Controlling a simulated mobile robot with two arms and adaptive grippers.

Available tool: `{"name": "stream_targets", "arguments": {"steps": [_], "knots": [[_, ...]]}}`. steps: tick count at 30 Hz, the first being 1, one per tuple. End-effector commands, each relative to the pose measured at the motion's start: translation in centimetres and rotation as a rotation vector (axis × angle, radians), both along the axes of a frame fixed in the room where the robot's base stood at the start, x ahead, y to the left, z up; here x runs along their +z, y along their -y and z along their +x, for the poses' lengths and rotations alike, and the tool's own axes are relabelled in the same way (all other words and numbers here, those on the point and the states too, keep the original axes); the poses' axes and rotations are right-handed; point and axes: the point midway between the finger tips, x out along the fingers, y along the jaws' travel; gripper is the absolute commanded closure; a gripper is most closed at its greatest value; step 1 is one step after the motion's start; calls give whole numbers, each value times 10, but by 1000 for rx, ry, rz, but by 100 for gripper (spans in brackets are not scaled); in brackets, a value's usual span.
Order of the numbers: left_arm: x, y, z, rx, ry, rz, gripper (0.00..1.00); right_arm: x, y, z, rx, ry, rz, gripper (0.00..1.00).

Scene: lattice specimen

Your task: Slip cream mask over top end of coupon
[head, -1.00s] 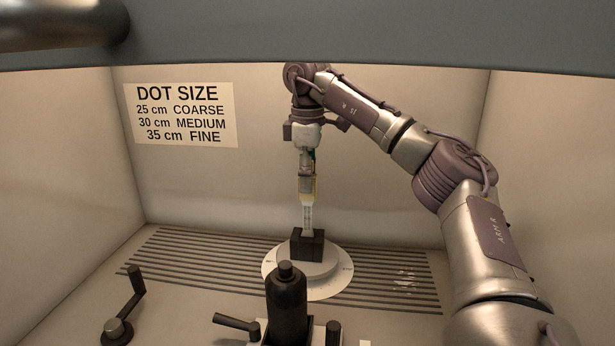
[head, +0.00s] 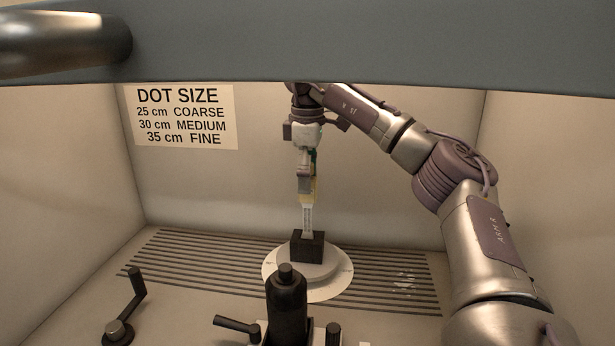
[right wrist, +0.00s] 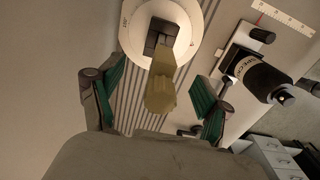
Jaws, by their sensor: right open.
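The cream mask (head: 312,191) is around the upper part of the pale coupon (head: 308,219), which stands upright in a dark block (head: 307,246). In the right wrist view the mask (right wrist: 160,92) shows yellowish, end-on, and hides most of the coupon. My right gripper (head: 306,180) points down at the mask from above. In the right wrist view its green-padded fingers (right wrist: 157,104) are spread, with a gap on both sides of the mask. My left gripper is not in view.
The block sits on a round white turntable (head: 337,285) over a slotted floor. A dark bottle-shaped device (head: 287,312) stands in front, and a crank handle (head: 131,300) at left. A grey hood edge (head: 400,60) crosses above.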

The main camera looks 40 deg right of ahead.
Motion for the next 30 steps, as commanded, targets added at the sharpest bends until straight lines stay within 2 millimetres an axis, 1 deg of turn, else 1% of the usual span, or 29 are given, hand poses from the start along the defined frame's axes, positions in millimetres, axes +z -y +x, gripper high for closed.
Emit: {"name": "stream_targets", "arguments": {"steps": [1, 3, 16, 19, 27, 30], "knots": [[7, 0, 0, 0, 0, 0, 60, 7, 0, 0, 0, 0, 0, 22], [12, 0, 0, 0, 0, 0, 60, 12, 0, 0, 0, 0, 0, 22], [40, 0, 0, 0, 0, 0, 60, 42, 0, 0, 0, 0, 0, 22], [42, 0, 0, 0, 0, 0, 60, 45, 0, 0, 0, 0, 0, 22], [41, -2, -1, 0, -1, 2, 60, 44, 0, 0, 0, 0, 0, 22], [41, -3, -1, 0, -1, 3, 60, 47, 0, 0, 0, 1, 0, 22]]}}
